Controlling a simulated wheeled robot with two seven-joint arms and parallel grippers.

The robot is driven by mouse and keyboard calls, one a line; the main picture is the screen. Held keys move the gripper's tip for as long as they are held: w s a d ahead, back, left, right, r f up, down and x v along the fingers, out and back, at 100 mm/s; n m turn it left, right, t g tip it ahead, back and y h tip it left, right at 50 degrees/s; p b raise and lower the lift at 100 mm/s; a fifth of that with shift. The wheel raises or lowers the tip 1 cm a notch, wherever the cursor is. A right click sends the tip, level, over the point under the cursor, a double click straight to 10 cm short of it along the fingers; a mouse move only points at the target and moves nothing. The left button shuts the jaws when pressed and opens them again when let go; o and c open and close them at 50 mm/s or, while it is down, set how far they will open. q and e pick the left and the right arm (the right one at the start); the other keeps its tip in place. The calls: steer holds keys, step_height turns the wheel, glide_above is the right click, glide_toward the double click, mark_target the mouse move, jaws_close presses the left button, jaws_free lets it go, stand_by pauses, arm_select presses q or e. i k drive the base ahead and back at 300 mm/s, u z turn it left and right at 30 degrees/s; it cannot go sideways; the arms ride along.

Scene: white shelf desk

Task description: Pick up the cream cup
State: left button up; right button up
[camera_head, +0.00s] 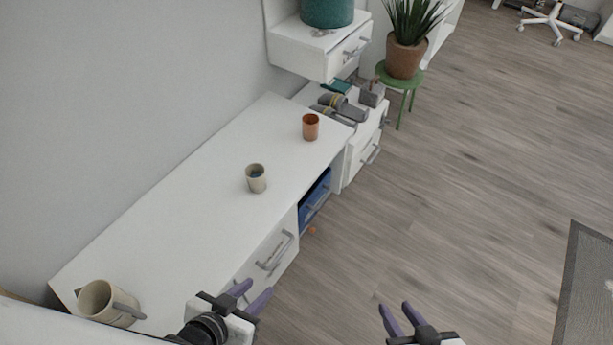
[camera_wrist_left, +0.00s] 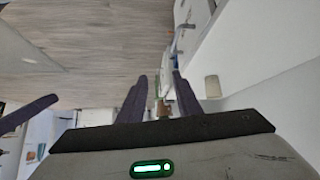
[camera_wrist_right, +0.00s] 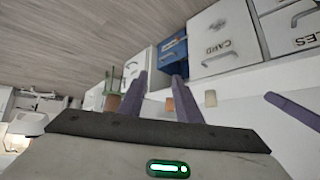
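The cream cup (camera_head: 256,178) stands upright on the white desk top (camera_head: 190,225), near the middle of its length, with something dark inside. A small cream shape (camera_wrist_right: 210,98) in the right wrist view looks like the same cup. My left gripper (camera_head: 259,288) is open and empty beside the desk's front edge, nearer to me than the cup and apart from it. My right gripper (camera_head: 394,306) is open and empty over the floor, well to the right of the desk. Neither gripper touches the cup.
A copper cup (camera_head: 310,127) stands farther back on the desk. A large beige mug (camera_head: 98,300) stands at the near left end. Drawer handles (camera_head: 275,252) and a blue drawer (camera_head: 315,203) face the open floor. A potted plant (camera_head: 405,55) stands on a green stool beyond.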

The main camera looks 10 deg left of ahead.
mark_target(255, 174)
steer(key=z, duration=0.4)
steer(key=i, duration=0.65)
steer(key=u, duration=2.3)
